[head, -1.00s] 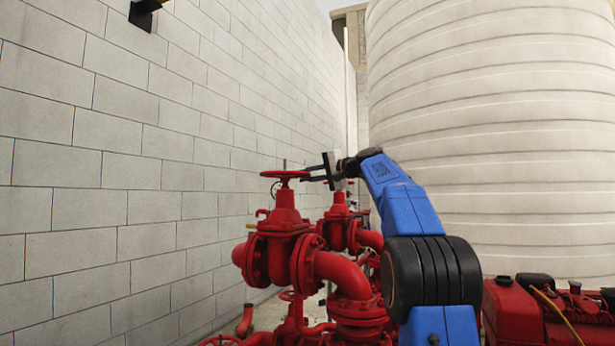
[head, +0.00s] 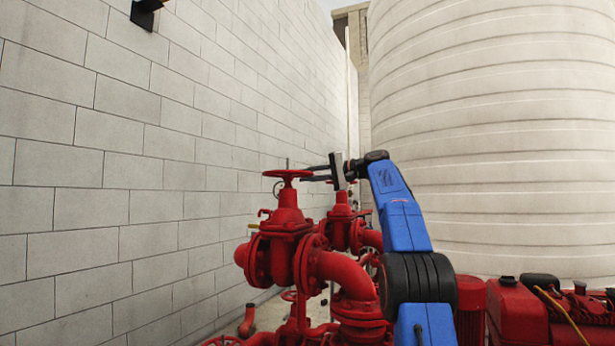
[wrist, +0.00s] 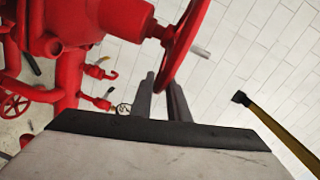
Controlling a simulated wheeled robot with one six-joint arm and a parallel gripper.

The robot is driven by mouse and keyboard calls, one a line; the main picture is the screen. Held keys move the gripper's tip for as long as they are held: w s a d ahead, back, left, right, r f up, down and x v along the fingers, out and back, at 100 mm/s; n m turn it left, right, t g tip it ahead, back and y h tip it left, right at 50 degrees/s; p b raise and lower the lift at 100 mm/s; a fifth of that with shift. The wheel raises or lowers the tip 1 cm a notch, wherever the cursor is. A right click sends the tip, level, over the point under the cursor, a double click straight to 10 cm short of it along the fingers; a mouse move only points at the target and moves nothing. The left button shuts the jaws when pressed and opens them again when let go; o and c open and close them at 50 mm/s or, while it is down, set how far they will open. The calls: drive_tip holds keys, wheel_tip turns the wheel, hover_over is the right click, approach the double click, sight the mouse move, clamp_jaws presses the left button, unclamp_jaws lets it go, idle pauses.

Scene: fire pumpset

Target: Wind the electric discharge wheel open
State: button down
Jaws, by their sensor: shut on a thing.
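The red handwheel (head: 287,173) lies level on top of the red valve (head: 287,215) at the left of the pipework. It shows nearly edge-on in the head view. In the wrist view the wheel (wrist: 186,42) runs down from the top, and its lower rim passes between the two dark fingers. My gripper (head: 308,173) reaches in from the right, level with the wheel, and is shut on its rim; in the wrist view the gripper (wrist: 162,82) shows from behind. The far side of the wheel is out of the wrist view.
A pale block wall (head: 120,200) stands left of and behind the valve. A second red valve (head: 343,225) is close behind it. A large white ribbed tank (head: 490,130) fills the right. Red machinery (head: 515,315) stands at lower right. A yellow bar (wrist: 280,132) shows in the wrist view.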

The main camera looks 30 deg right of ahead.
drive_tip(key=shift+w+f, duration=0.1)
drive_tip(key=shift+f, duration=0.15)
drive_tip(key=c, duration=1.7)
unclamp_jaws()
drive_tip(key=shift+w, duration=0.1)
drive_tip(key=shift+c, duration=0.2)
drive_tip(key=shift+r, duration=0.1)
drive_tip(key=shift+s+d, duration=0.2)
drive_tip(key=shift+s, duration=0.1)
drive_tip(key=v, duration=1.7)
